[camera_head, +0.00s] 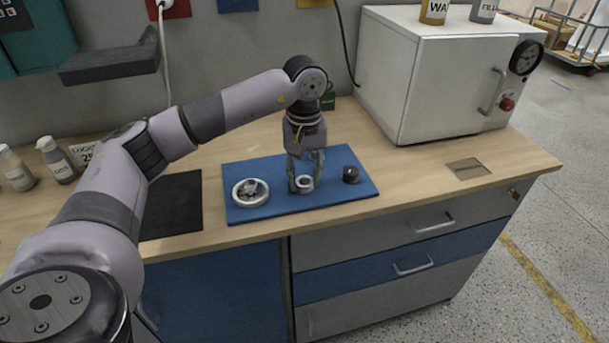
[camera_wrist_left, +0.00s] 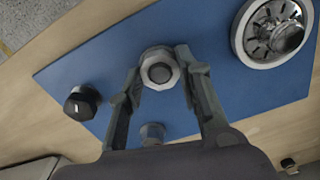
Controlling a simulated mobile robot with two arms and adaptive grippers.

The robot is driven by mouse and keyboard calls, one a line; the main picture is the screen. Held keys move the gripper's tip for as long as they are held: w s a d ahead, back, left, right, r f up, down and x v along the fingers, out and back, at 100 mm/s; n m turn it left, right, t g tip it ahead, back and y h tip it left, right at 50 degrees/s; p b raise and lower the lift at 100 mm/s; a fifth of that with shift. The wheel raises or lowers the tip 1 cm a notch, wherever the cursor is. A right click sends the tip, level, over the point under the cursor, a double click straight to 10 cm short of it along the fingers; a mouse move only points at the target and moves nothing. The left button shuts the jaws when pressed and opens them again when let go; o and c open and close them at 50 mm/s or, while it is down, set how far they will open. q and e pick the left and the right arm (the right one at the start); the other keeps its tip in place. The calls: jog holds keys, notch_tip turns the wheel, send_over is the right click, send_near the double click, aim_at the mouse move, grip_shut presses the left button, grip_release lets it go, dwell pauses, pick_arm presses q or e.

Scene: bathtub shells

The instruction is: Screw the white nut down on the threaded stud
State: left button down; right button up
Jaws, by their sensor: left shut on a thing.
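The white nut (camera_wrist_left: 147,56) is a pale, many-sided ring above the blue mat. In the left wrist view my left gripper (camera_wrist_left: 161,68) has one finger on each side of it and is shut on it. A grey round end, seemingly the threaded stud (camera_wrist_left: 160,73), shows inside the nut's hole; how far down the nut sits cannot be told. In the head view the nut (camera_head: 305,185) is low between the fingertips of my left gripper (camera_head: 304,181), which points down. My right gripper is not in view.
The blue mat (camera_head: 250,214) lies on the wooden bench. A white-rimmed wheel (camera_head: 250,193) is left of the gripper, a black knob (camera_head: 350,174) right of it. A small grey piece (camera_wrist_left: 152,133) shows between the fingers. A white oven (camera_head: 400,80) stands behind right.

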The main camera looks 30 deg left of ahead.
pick_arm(q)
jog(key=m+b, duration=0.1)
jog(key=m, duration=0.6)
jog(key=c, duration=1.6)
grip_release()
jog(key=shift+m, duration=0.4)
jog(key=o, duration=0.5)
notch_tip(320, 180, up, 12)
jog(key=shift+r, duration=0.1)
